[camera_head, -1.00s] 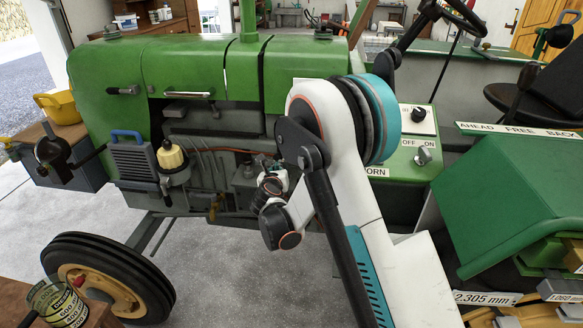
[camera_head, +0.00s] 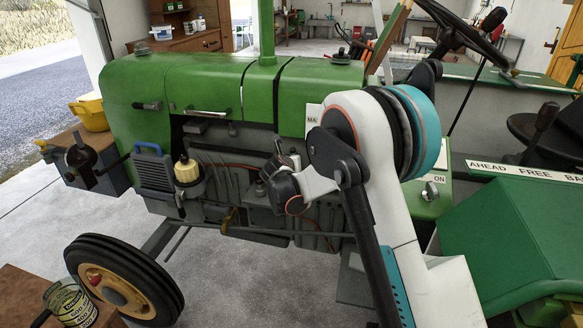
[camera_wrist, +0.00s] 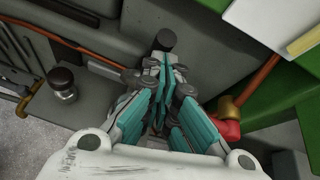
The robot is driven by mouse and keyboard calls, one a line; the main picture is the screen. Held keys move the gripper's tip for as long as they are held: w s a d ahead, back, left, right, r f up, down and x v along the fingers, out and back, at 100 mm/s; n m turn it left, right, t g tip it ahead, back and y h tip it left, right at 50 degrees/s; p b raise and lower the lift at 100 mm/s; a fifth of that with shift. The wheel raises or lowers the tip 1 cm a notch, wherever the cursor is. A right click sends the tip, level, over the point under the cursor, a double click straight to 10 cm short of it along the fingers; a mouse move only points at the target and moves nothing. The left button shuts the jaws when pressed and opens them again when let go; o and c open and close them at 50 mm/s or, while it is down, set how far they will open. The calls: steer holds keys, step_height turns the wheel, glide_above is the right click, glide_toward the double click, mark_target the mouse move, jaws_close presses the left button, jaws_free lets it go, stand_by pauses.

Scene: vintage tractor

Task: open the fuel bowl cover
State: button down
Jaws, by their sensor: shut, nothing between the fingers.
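No part is labelled as the fuel bowl cover. A small glass-and-metal bowl with a dark round cap (camera_wrist: 62,82) sits on the engine side at the left of the wrist view. A cream bowl (camera_head: 187,171) with a yellowish top stands on a grey bracket in the head view; I cannot tell which one the task means. My gripper (camera_wrist: 164,62) is shut and empty, its teal fingers together. A dark round knob (camera_wrist: 166,40) shows just past its fingertips; contact is unclear. In the head view, my gripper (camera_head: 286,154) is small and partly hidden by my wrist, beside the engine.
The green tractor hood (camera_head: 210,85) rises above the engine. An orange pipe (camera_wrist: 85,50) runs near the small capped bowl. A red fitting (camera_wrist: 228,129) lies close on the gripper's right. The front wheel (camera_head: 125,280) stands at lower left, with grey floor beside it.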

steer(key=shift+w+d+r, duration=0.25)
steer(key=shift+w, duration=0.35)
